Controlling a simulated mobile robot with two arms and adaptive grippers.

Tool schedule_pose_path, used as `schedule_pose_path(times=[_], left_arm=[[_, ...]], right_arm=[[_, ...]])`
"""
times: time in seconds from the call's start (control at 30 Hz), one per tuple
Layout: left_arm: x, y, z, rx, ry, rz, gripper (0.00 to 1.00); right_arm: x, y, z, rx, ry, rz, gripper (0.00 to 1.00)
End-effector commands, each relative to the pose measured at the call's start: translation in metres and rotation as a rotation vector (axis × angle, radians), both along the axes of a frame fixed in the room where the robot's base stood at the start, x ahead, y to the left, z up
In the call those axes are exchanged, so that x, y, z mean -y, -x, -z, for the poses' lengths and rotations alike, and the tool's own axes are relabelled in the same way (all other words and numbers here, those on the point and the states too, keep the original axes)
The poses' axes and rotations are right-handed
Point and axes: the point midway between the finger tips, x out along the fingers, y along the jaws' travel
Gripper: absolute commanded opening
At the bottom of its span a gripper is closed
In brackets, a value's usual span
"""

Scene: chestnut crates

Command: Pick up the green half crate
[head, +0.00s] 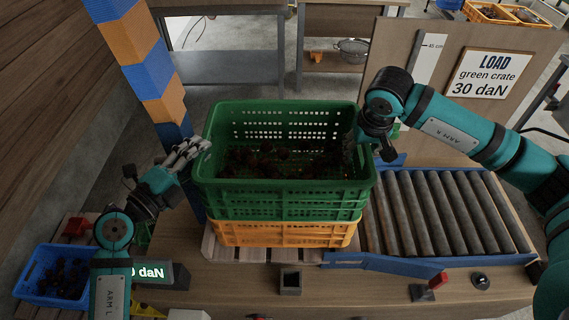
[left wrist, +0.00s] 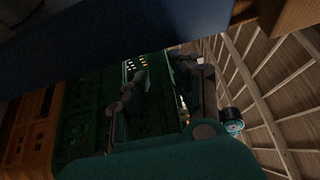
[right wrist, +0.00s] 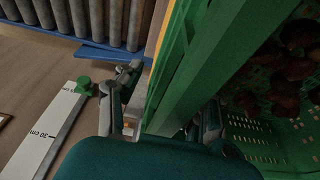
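The green crate (head: 290,200) sits on top of an orange crate (head: 285,234) in the middle of the head view, with dark brown chestnuts inside. My left gripper (head: 188,152) is at its left wall, near the rim; in the left wrist view its fingers (left wrist: 160,92) are apart, with green wall between them. My right gripper (head: 377,140) is at the right rim. In the right wrist view its fingers (right wrist: 165,105) stand apart on either side of the green wall (right wrist: 190,75), one outside and one inside. Firm contact is not visible on either side.
The crates stand on a wooden pallet (head: 240,252). A roller conveyor (head: 440,212) lies to the right and a blue-orange post (head: 148,65) at the left. A blue crate (head: 35,289) is low left. A sign (head: 488,74) reads "LOAD green crate 30 daN".

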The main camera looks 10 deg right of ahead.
Motion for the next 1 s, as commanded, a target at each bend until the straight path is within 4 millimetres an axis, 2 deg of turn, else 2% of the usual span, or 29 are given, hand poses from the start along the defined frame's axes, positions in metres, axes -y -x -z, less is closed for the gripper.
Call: schedule_pose_path(times=[0.1,0.3,0.4,1.0], left_arm=[[-0.0002,0.0001,0.0000,0.000,0.000,0.000,0.24],[-0.0003,0.0002,0.0002,0.000,0.000,0.000,0.00],[-0.0005,0.0003,0.0003,-0.001,-0.001,0.000,0.00],[-0.0008,0.0001,-0.0028,0.003,0.001,-0.001,0.00]], right_arm=[[-0.0001,0.0001,-0.0002,0.000,0.000,0.000,0.36],[-0.0001,0.0001,-0.0005,0.000,0.000,0.000,0.10],[0.0000,0.0001,-0.0005,0.000,0.000,0.000,0.00],[0.0004,-0.0009,-0.0037,0.004,-0.001,0.002,0.00]])
